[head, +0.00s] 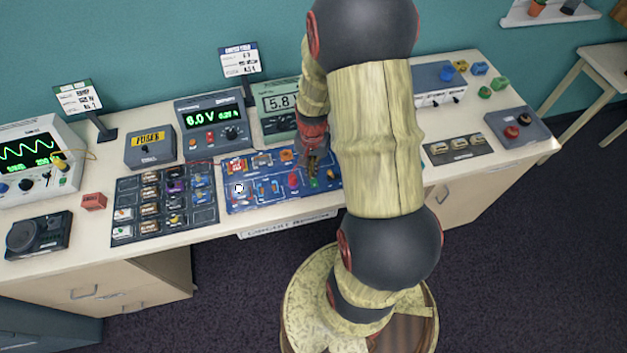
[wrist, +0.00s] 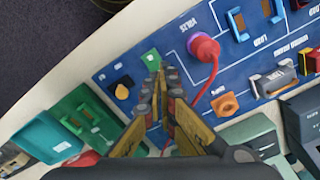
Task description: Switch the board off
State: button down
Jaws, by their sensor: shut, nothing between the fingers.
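The blue circuit board (head: 250,203) lies on the bench with printed lines and several small parts. It also fills much of the wrist view (wrist: 165,30). My gripper (head: 313,172) is shut and empty over the right part of the board. In the wrist view my gripper (wrist: 158,78) points its closed fingertips at a small green part (wrist: 150,58); I cannot tell whether they touch. A black and yellow part (wrist: 122,90) sits left of the fingertips. A red plug (wrist: 203,47) with a red wire sits to the right. I cannot tell which part is the switch.
A supply reading 6.0 V (head: 212,125) and a meter reading 5.8 V (head: 280,101) stand behind the board. A dark parts tray (head: 122,212) lies to its left. My arm hides the board's right end in the head view.

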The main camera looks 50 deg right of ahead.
jog(key=shift+f+b, duration=0.65)
jog(key=shift+f, duration=0.3)
dwell(0.5)
jog(key=shift+r+p, duration=2.7)
jog(key=shift+r, duration=0.85)
